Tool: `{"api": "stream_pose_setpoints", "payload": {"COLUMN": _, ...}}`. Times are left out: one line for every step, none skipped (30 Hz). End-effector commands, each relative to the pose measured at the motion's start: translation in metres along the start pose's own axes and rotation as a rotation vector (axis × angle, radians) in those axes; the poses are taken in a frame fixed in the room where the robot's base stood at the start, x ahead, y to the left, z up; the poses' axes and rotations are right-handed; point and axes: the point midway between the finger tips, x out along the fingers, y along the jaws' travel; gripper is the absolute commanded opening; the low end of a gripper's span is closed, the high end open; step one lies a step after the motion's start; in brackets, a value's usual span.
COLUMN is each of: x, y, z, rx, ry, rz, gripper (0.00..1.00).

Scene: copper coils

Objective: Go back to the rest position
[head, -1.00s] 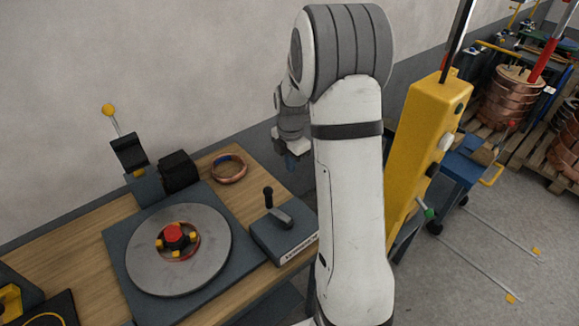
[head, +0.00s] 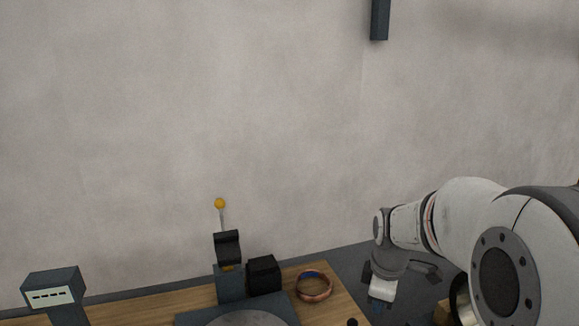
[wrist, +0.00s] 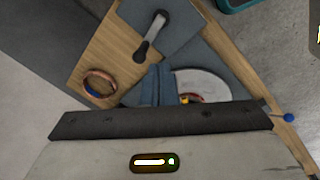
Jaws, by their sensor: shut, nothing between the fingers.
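My gripper (head: 376,306) hangs at the lower right of the head view, off the right end of the wooden bench (head: 335,292). In the wrist view, its blue-grey fingers (wrist: 154,84) are together with nothing between them. My white arm reaches in from the right edge of the head view. A copper coil (head: 315,288) with a blue band lies on the bench, left of my gripper and apart from it. The coil also shows in the wrist view (wrist: 99,95).
A black lever device with a yellow ball (head: 220,203) stands on the bench beside a black block (head: 264,274). A grey meter (head: 52,290) is at the far left. The wrist view shows a lever box (wrist: 178,22) and a round plate (wrist: 207,82). The wall is behind.

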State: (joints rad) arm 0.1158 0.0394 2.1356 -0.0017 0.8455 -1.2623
Motion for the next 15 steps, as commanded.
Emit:
{"api": "stream_pose_setpoints", "payload": {"x": -0.008, "y": -0.018, "z": 0.0, "rx": 0.096, "ry": 0.01, "rz": 0.021, "gripper": 0.0}}
{"api": "stream_pose_setpoints", "payload": {"x": -0.013, "y": -0.027, "z": 0.001, "rx": 0.161, "ry": 0.015, "rz": 0.03, "gripper": 0.0}}
{"api": "stream_pose_setpoints", "payload": {"x": -0.018, "y": -0.039, "z": 0.001, "rx": 0.246, "ry": 0.024, "rz": 0.041, "gripper": 0.0}}
{"api": "stream_pose_setpoints", "payload": {"x": -0.022, "y": -0.049, "z": 0.002, "rx": 0.309, "ry": 0.031, "rz": 0.049, "gripper": 0.0}}
{"api": "stream_pose_setpoints", "payload": {"x": -0.025, "y": -0.059, "z": 0.003, "rx": 0.373, "ry": 0.039, "rz": 0.056, "gripper": 0.0}}
{"api": "stream_pose_setpoints", "payload": {"x": -0.029, "y": -0.071, "z": 0.005, "rx": 0.459, "ry": 0.05, "rz": 0.065, "gripper": 0.0}}
{"api": "stream_pose_setpoints", "payload": {"x": -0.032, "y": -0.081, "z": 0.006, "rx": 0.524, "ry": 0.06, "rz": 0.072, "gripper": 0.0}}
{"api": "stream_pose_setpoints", "payload": {"x": -0.033, "y": -0.09, "z": 0.007, "rx": 0.587, "ry": 0.069, "rz": 0.077, "gripper": 0.0}}
{"api": "stream_pose_setpoints", "payload": {"x": -0.035, "y": -0.102, "z": 0.009, "rx": 0.668, "ry": 0.083, "rz": 0.083, "gripper": 0.0}}
{"api": "stream_pose_setpoints", "payload": {"x": -0.036, "y": -0.111, "z": 0.011, "rx": 0.727, "ry": 0.093, "rz": 0.087, "gripper": 0.0}}
{"api": "stream_pose_setpoints", "payload": {"x": -0.037, "y": -0.119, "z": 0.013, "rx": 0.784, "ry": 0.103, "rz": 0.09, "gripper": 0.0}}
{"api": "stream_pose_setpoints", "payload": {"x": -0.037, "y": -0.13, "z": 0.015, "rx": 0.853, "ry": 0.115, "rz": 0.092, "gripper": 0.0}}
{"api": "stream_pose_setpoints", "payload": {"x": -0.038, "y": -0.136, "z": 0.016, "rx": 0.9, "ry": 0.124, "rz": 0.094, "gripper": 0.0}}
{"api": "stream_pose_setpoints", "payload": {"x": -0.037, "y": -0.142, "z": 0.018, "rx": 0.944, "ry": 0.133, "rz": 0.095, "gripper": 0.0}}
{"api": "stream_pose_setpoints", "payload": {"x": -0.037, "y": -0.149, "z": 0.019, "rx": 0.995, "ry": 0.143, "rz": 0.096, "gripper": 0.0}}
